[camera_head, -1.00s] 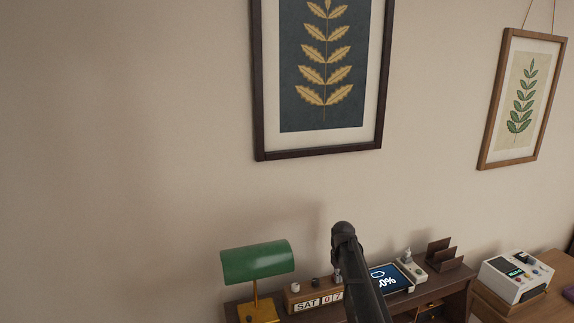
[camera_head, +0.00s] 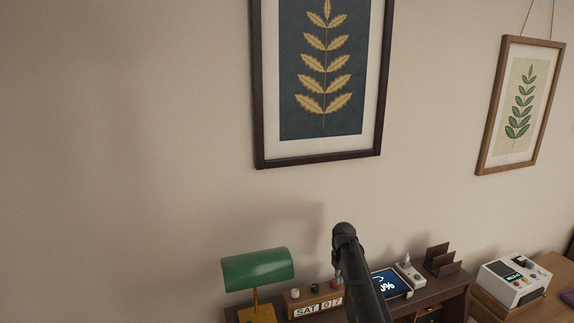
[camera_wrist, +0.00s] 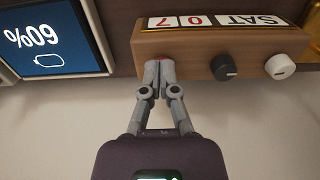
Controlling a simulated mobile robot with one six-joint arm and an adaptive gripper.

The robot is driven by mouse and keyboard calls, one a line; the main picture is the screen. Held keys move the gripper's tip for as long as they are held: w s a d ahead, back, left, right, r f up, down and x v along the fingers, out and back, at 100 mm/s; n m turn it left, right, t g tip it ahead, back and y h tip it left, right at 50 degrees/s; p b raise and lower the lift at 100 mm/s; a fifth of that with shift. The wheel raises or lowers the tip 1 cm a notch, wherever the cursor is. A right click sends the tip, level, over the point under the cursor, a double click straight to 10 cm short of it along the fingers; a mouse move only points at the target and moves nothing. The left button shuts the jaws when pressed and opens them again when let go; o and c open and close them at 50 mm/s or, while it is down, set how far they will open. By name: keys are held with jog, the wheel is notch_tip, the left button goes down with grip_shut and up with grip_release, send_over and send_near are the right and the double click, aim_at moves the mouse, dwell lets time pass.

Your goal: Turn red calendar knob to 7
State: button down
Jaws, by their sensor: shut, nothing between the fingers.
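The wooden calendar block (camera_head: 290,309) sits on the desk beside the green lamp and reads SAT 07. It appears upside down in the wrist view (camera_wrist: 265,45), with the 7 in red (camera_wrist: 166,22). The red knob (camera_wrist: 160,57) is at the block's left end there, mostly hidden by my fingertips. My gripper (camera_wrist: 157,74) is shut, its tips together right at the red knob; I cannot tell whether they touch it. A black knob (camera_wrist: 224,67) and a white knob (camera_wrist: 280,67) are to the right. In the head view my arm hides most of the gripper.
The green lamp (camera_head: 258,269) stands left of the calendar. A tablet (camera_head: 390,284) showing a percentage lies close on the other side. A small stand with a device (camera_head: 411,274) and a brown rack (camera_head: 441,260) are farther right. The wall is behind the desk.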

jog(key=shift+r+p, duration=1.4)
jog(key=shift+r, duration=0.35)
jog(key=s+f+m+b, duration=0.1)
jog(key=s+f+b, duration=0.9)
jog(key=s, duration=0.3)
jog(key=s+a+f+m+b, duration=0.1)
jog(key=s+f+m+b, duration=0.1)
jog(key=s+f+b, duration=0.9)
jog(key=s, duration=0.3)
jog(key=shift+f+m, duration=0.25)
jog(key=shift+m, duration=0.05)
